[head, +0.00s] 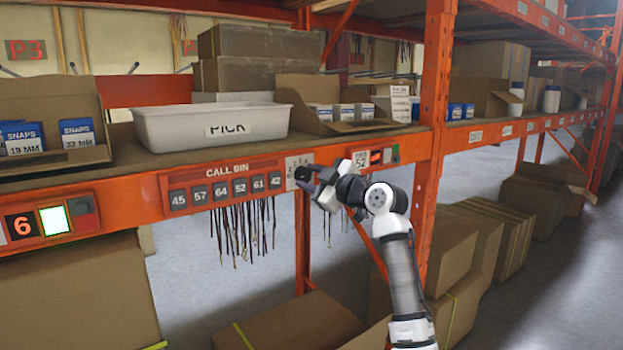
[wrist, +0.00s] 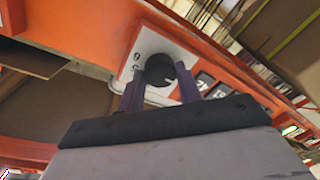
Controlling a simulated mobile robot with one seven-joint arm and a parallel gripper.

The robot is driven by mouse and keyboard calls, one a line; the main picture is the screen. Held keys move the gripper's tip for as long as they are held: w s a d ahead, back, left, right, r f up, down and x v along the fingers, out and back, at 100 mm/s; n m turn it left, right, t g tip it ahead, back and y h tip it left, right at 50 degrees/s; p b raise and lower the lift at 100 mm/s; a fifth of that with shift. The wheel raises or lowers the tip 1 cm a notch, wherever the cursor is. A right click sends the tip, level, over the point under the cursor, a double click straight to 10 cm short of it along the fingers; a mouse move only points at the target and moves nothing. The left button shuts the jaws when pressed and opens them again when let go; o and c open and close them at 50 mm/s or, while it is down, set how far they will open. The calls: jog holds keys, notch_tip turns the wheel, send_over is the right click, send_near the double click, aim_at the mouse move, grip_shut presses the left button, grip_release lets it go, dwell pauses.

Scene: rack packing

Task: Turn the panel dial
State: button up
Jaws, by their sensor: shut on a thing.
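The panel dial (wrist: 160,69) is a round black knob with a pale pointer mark on a light grey plate (wrist: 150,43). In the head view the dial (head: 302,174) sits on the plate at the right end of the CALL BIN panel, on the orange shelf beam. My gripper (wrist: 160,92) is shut on the dial, with one finger on each side of it in the wrist view. In the head view my gripper (head: 312,181) reaches the dial from the right. The fingers hide part of the plate's markings.
The CALL BIN panel (head: 222,171) has several numbered buttons, with dark cords (head: 240,228) hanging below. A white PICK bin (head: 210,123) and open cardboard boxes stand on the shelf above. Cartons (head: 292,322) lie below.

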jog(key=m, duration=0.6)
jog(key=shift+a+f+t, duration=0.1)
jog(key=shift+t, duration=0.2)
jog(key=m+t+p, duration=0.1)
jog(key=m, duration=0.6)
jog(key=shift+s, duration=0.1)
jog(key=m+p, duration=0.1)
jog(key=m, duration=0.2)
jog(key=m+p, duration=0.1)
jog(key=m, duration=0.2)
jog(key=shift+a+t+h+p, duration=0.1)
jog(key=shift+t+h+p, duration=0.25)
jog(key=shift+t+h, duration=0.05)
jog(key=m+p, duration=0.1)
jog(key=m, duration=0.2)
jog(key=m+h+p, duration=0.1)
jog(key=m+p, duration=0.1)
jog(key=m, duration=0.1)
jog(key=shift+s+t, duration=0.1)
jog(key=shift+t, duration=0.2)
jog(key=shift+m+p, duration=0.3)
jog(key=shift+m, duration=0.1)
jog(key=o, duration=1)
